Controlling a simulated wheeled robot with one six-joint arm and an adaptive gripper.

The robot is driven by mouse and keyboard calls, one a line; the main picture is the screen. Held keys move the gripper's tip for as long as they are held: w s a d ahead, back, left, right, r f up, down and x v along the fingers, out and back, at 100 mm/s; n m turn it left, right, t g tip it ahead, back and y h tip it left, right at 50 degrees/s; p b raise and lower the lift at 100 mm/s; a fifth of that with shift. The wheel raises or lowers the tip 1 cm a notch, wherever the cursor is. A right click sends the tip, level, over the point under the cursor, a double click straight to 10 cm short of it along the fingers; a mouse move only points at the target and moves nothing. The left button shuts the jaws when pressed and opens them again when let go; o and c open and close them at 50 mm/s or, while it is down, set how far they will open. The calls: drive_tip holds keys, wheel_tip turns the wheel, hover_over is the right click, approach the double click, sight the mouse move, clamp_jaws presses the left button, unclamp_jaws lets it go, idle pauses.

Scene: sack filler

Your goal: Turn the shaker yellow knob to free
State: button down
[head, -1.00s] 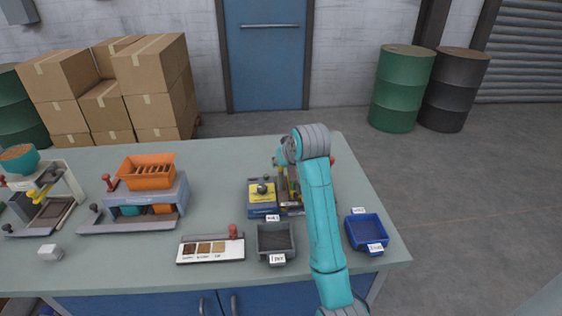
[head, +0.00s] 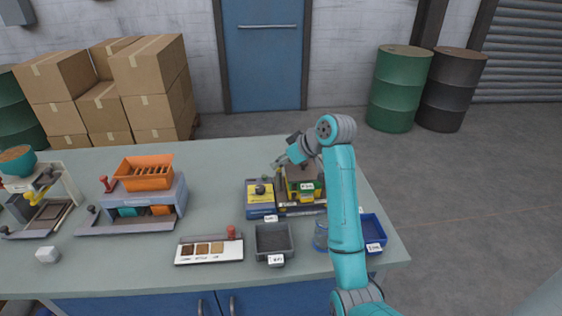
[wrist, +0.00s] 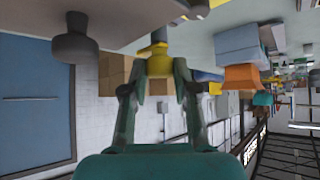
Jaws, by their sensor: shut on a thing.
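A yellow knob (wrist: 158,63) is between the fingertips of my gripper (wrist: 159,72) in the wrist view, under a grey stem. The fingers are shut on it. In the head view my gripper (head: 281,163) is at the back left corner of the shaker (head: 305,188), a yellow and green unit with a brown top and a green label. The knob is too small and covered to make out in the head view. I cannot tell which setting it points to.
A blue and yellow box with a dark knob (head: 261,198) stands just left of the shaker. A black tray (head: 274,254) and a blue tray (head: 382,228) are in front. An orange-topped machine (head: 146,172) stands further left. The bench between is clear.

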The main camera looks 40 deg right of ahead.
drive_tip(key=shift+f, duration=0.1)
drive_tip(key=c, duration=0.9)
unclamp_jaws()
drive_tip(key=v, duration=0.7)
drive_tip(key=shift+s+r, duration=0.2)
drive_tip(key=shift+s+d, duration=0.1)
